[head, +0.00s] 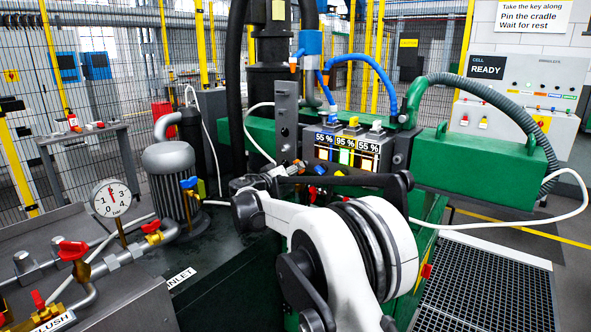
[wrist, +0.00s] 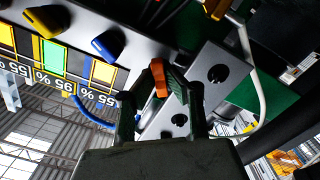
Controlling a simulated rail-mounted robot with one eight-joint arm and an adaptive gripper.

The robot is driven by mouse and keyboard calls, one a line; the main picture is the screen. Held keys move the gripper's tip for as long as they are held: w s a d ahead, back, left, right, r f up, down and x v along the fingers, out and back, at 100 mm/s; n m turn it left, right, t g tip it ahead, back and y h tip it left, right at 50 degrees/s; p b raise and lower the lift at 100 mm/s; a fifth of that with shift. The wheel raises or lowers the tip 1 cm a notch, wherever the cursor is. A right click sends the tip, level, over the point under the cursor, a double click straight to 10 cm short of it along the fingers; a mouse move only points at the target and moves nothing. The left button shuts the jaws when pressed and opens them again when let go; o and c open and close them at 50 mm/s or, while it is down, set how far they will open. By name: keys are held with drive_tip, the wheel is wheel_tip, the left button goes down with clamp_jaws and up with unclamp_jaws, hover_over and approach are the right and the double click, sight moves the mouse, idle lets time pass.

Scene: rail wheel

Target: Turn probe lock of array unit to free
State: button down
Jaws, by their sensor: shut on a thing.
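The array unit (head: 345,150) is a grey box on the green beam, with displays reading 55 %, 95 % and 55 %. Its coloured display panel also shows in the wrist view (wrist: 52,52), upside down. A small orange handle (wrist: 159,78) sits between the fingertips of my gripper (wrist: 163,88), beside a grey plate with round dark holes. My gripper is shut on this handle. No label shows on it, so I cannot tell its marked position. In the head view my arm and wrist partly hide the gripper and the lower front of the unit.
A blue knob (wrist: 108,44) and a yellow knob (wrist: 46,20) stick out beside the handle. An upright grey plate with holes (head: 286,120) stands just left of the unit. Blue hoses (head: 370,66) and a white cable (head: 250,130) run close by.

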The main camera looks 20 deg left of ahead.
drive_tip(key=m, duration=0.3)
idle(0.4)
drive_tip(key=m, duration=0.4)
drive_tip(key=shift+b, duration=0.3)
drive_tip(key=c, duration=1.6)
unclamp_jaws()
drive_tip(key=shift+c, duration=0.2)
drive_tip(key=shift+s, duration=0.15)
drive_tip(key=v, duration=0.6)
drive_tip(key=shift+s+b, duration=0.35)
drive_tip(key=shift+b, duration=0.05)
drive_tip(key=shift+a, duration=0.15)
